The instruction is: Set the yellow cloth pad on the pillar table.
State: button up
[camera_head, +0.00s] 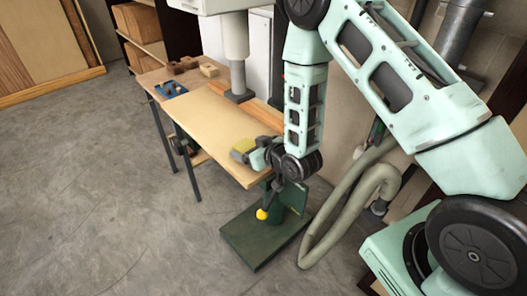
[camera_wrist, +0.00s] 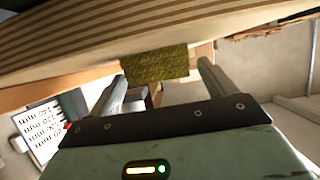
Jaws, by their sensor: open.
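The yellow cloth pad (camera_head: 243,146) shows at the near right edge of a long wooden worktop (camera_head: 208,118). My gripper (camera_head: 249,153) is right by it, low against that edge. In the wrist view the pad (camera_wrist: 155,63) is a rough yellow-olive block between the lines of my two open fingers (camera_wrist: 161,75), just below a striped wooden face (camera_wrist: 150,35). I see a gap between the pad and each finger. Whether the pad rests on the worktop is unclear. I cannot tell which surface is the pillar table.
A grey machine column (camera_head: 237,58) stands on the back of the worktop. A dark green base plate (camera_head: 262,238) with a yellow knob (camera_head: 261,214) is on the floor below my gripper. A thick hose (camera_head: 350,205) curls to the right. The floor at left is open.

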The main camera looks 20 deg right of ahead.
jog(key=v, duration=0.4)
jog(key=p+v, duration=0.1)
jog(key=v, duration=0.4)
jog(key=shift+w+r, duration=0.1)
jog(key=shift+r, duration=0.1)
jog(key=s+a+r+n+g+p, duration=0.2)
jog(key=s+a+r+g+p, duration=0.2)
jog(key=s+a+r+g, duration=0.45)
jog(key=s+r+n+g+h, duration=0.1)
jog(key=s+r+g, duration=0.1)
jog(key=s+r, duration=0.3)
jog(key=s+a+r+n+g+h, duration=0.1)
jog(key=s+r+g+h, duration=0.1)
jog(key=s+r, duration=0.4)
jog(key=s, duration=0.5)
jog(key=shift+s+r+h, duration=0.15)
jog(key=shift+s+h, duration=0.15)
jog(key=shift+s, duration=0.05)
jog(key=shift+a, duration=0.15)
